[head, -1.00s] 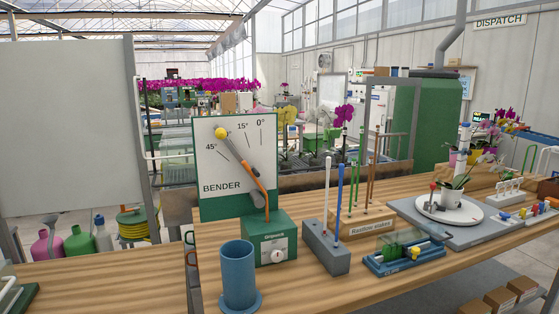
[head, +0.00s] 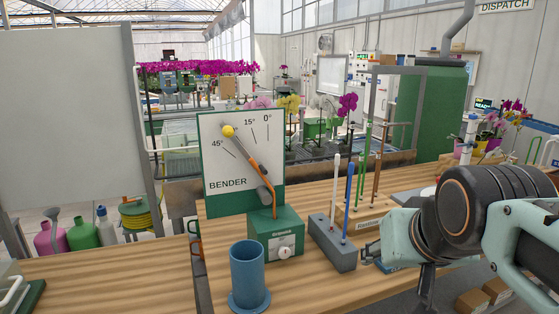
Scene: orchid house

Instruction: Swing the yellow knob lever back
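The bender is a white panel (head: 215,165) on a green base box (head: 284,234), with angle marks 45°, 15° and 0°. Its dark lever (head: 244,158) tilts up and left, and the yellow knob (head: 228,131) at its upper end lies between the 45° and 15° marks. An orange rod (head: 274,203) rises from the box and bends left along the lever. My gripper (head: 368,254) is low at the right, beside the grey block and well apart from the lever. Its fingers are small and dark, and I cannot tell whether they are open.
A blue cup (head: 248,274) stands in front of the bender. A grey block (head: 331,243) holds a white rod (head: 335,190) and a blue rod (head: 348,198) right of the box. A wooden rack (head: 372,221) with upright stakes stands behind. The wooden bench (head: 120,285) at the left front is mostly clear.

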